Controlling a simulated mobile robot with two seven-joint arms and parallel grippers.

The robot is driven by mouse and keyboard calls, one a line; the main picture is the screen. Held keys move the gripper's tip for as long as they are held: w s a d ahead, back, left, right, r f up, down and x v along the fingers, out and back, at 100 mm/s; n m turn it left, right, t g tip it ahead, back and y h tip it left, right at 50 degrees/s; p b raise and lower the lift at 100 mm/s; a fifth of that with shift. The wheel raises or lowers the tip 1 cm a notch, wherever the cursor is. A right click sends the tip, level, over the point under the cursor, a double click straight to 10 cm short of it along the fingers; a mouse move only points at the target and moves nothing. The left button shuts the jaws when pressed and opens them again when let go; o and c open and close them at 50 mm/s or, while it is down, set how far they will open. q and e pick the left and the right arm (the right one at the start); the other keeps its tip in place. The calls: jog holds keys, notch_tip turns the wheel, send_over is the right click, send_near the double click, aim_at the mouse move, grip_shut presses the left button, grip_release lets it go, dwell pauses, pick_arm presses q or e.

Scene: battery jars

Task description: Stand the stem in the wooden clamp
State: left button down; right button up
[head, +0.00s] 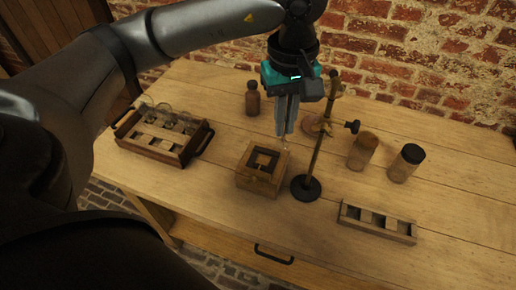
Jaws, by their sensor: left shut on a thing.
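My left gripper (286,131) points down above the table, its fingers close together. It is shut on a thin, small thing, taken to be the stem (285,143), of which only a little shows under the fingertips. A square wooden block with a dark square frame on top, which looks like the wooden clamp (246,182), stands on the table just below and left of the fingertips. Whether the stem touches it I cannot tell. My right gripper is not in view.
A metal stand (306,188) with an upright rod is close to the right of the block. A brown bottle (252,99), two jars (361,152) (405,163), a wooden rack (378,222) and a handled tray (190,155) stand around. The table (200,215) is clear at front left.

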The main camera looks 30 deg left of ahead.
pick_arm(q)
jog(key=w+a+r+n+p, duration=0.25)
jog(key=a+r+n, duration=0.2)
jog(key=n, duration=1.55)
send_over(263, 160)
jog(key=shift+f, duration=8.65)
jog(key=c, duration=1.4)
grip_release()
jog(key=shift+f+b, duration=0.1)
jog(key=shift+b, duration=0.2)
jog(key=o, duration=0.4)
jog(key=shift+o, duration=0.2)
